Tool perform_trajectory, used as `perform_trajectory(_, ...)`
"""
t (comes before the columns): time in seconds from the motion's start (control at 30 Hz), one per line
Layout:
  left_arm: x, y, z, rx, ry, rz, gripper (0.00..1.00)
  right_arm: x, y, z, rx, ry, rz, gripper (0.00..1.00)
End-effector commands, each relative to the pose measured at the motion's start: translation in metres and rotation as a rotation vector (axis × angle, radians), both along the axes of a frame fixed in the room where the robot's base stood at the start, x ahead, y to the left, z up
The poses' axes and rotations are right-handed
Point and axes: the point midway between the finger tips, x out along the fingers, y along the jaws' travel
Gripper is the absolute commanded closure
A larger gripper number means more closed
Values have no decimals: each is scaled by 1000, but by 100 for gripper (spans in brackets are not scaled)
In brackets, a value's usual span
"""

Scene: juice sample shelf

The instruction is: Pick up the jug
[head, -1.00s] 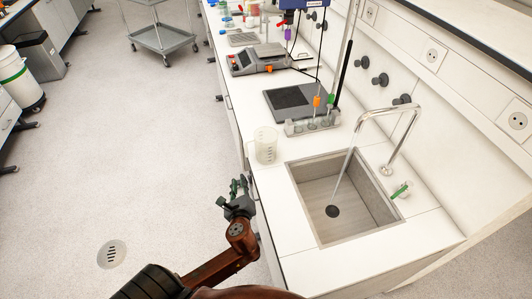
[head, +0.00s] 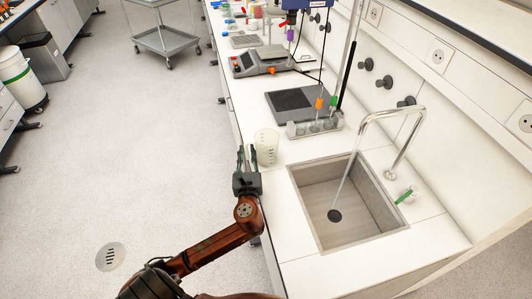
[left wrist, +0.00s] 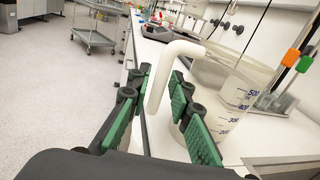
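The jug (head: 266,149) is a clear, graduated plastic beaker standing upright on the white counter, left of the sink. In the left wrist view the jug (left wrist: 238,98) shows its volume marks, and its white handle (left wrist: 177,49) reaches toward my gripper. My left gripper (head: 246,158) is at the counter's left edge, just left of the jug. In the left wrist view the green-padded fingers of my left gripper (left wrist: 155,88) are open, with the handle's downward part showing between them. I cannot tell whether they touch it. My right gripper is not in view.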

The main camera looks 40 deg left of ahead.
Motion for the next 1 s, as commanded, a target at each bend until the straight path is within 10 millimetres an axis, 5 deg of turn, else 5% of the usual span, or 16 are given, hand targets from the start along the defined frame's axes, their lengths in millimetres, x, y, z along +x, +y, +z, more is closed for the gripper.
perform_trajectory(0.3,5,4,1,0,-1,-1,82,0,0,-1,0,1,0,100)
perform_trajectory(0.57,4,4,1,-1,-2,0,99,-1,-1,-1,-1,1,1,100)
perform_trajectory(1.0,4,4,1,-1,-2,0,100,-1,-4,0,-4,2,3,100)
